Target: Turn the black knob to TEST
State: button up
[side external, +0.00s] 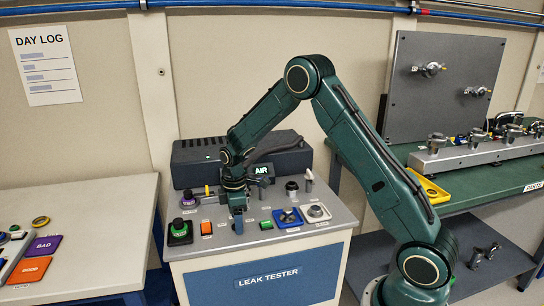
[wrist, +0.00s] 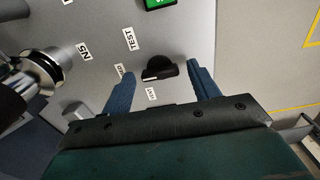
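The black knob (wrist: 161,70) sits on the grey panel in the wrist view, with a white mark toward its left end. The TEST label (wrist: 130,38) lies up and left of it. Two smaller labels, one left of the knob and one below it, are too small to read surely. My gripper (wrist: 162,78) is open, with one blue finger on each side of the knob and a gap showing on both sides. In the side view my gripper (side external: 238,222) points down at the leak tester's top (side external: 340,219), and the knob cannot be made out there.
A silver fitting (wrist: 45,70) stands left of my gripper in the wrist view. On the tester, a green-topped button (side external: 179,231), an orange button (side external: 206,228), a blue control (side external: 287,216) and a silver control (side external: 316,212) stand close by. A dark AIR unit (side external: 200,153) is behind.

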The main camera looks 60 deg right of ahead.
jog(key=c, duration=0.8)
jog(key=shift+m, duration=0.4)
jog(key=m, duration=1.1)
jog(key=o, duration=1)
jog(key=shift+c, duration=0.2)
